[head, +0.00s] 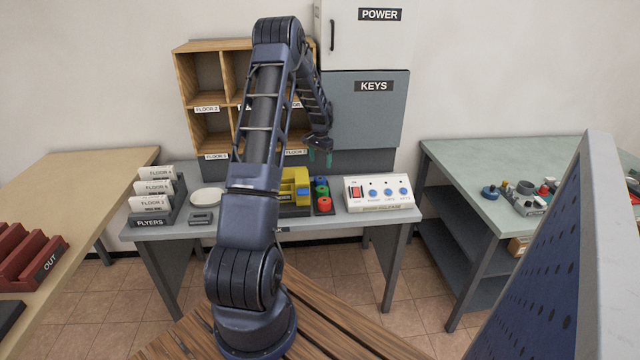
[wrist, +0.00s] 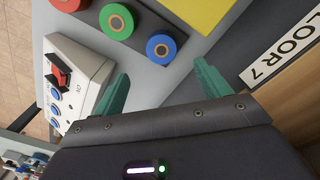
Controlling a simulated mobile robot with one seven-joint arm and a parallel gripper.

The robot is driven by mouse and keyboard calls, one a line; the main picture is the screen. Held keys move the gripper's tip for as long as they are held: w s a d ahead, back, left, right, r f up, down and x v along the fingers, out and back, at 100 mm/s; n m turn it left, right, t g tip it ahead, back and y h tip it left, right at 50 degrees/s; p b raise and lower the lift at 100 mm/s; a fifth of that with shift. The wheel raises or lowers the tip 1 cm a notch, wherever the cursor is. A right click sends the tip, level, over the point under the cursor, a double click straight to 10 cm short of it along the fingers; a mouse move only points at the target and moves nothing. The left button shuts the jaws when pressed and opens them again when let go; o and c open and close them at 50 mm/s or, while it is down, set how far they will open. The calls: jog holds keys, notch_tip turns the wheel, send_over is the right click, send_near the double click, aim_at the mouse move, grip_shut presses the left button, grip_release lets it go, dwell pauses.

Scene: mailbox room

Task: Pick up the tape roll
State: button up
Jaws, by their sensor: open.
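Three coloured rolls with tan centres, which look like tape rolls, stand in a row on a dark holder (wrist: 182,22). In the wrist view they are blue (wrist: 161,57), green (wrist: 130,33) and red (wrist: 66,5); the red one is cut by the frame edge. In the head view blue (head: 319,181), green (head: 322,191) and red (head: 324,203) run from back to front. I cannot tell which one the task names. My gripper (head: 320,158) is open and empty, above the back of the bench. In the wrist view its teal fingers (wrist: 162,78) lie nearest the blue roll.
A white button box (head: 382,194) stands right of the rolls, and a yellow object (head: 294,186) stands left. Behind are wooden pigeonholes (head: 206,85) and a grey KEYS cabinet (head: 364,115). A flyer rack (head: 154,202) is at the bench's left. Small items (head: 527,187) crowd the right table.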

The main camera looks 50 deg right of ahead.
aim_at(320, 178)
jog(key=shift+s+d+f, duration=0.1)
jog(key=shift+s+f, duration=0.05)
jog(key=shift+f, duration=0.45)
jog(key=f, duration=1)
jog(key=shift+w, duration=0.25)
jog(key=shift+r, duration=0.1)
jog(key=c, duration=1.1)
jog(key=shift+r, duration=0.1)
